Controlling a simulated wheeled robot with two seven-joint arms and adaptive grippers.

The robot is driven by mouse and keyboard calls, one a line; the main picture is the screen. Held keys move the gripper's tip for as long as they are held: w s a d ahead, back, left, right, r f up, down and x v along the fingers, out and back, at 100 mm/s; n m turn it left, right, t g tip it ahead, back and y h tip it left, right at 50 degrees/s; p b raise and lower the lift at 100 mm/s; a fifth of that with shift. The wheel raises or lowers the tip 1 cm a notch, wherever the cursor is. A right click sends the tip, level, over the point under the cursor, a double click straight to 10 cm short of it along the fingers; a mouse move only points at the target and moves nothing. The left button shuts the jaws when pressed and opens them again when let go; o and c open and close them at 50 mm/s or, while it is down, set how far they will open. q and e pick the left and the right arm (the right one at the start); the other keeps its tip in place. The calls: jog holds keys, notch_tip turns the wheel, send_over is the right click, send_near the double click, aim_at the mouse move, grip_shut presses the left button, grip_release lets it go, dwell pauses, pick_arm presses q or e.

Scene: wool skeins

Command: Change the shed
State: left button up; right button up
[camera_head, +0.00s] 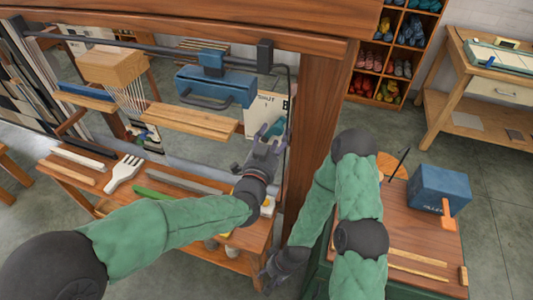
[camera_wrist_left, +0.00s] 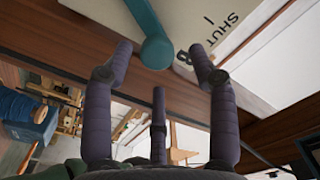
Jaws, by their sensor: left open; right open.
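A wooden loom frame (camera_head: 322,120) fills the left and middle of the head view. A pale plate (camera_head: 264,106) marked "SHUT" hangs by its right post; the plate also shows in the left wrist view (camera_wrist_left: 240,22). In that view a teal lever (camera_wrist_left: 147,18) with a rounded end lies over the plate. My left gripper (camera_head: 266,130) is open in front of the plate. In the wrist view the left gripper's fingers (camera_wrist_left: 160,58) stand apart on either side of the lever's end; contact cannot be told. My right gripper (camera_head: 272,272) is low beside the bench, open, partly hidden.
A blue block with a handle (camera_head: 215,88) and a wooden block with wires (camera_head: 112,66) hang in the loom. A white comb (camera_head: 124,172) lies on the bench. A blue box (camera_head: 440,188) stands on the right table. Yarn shelves (camera_head: 388,58) stand behind.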

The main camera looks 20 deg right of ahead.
pick_arm(q)
jog(key=v, duration=0.8)
jog(key=shift+s+r, duration=0.1)
dwell(0.3)
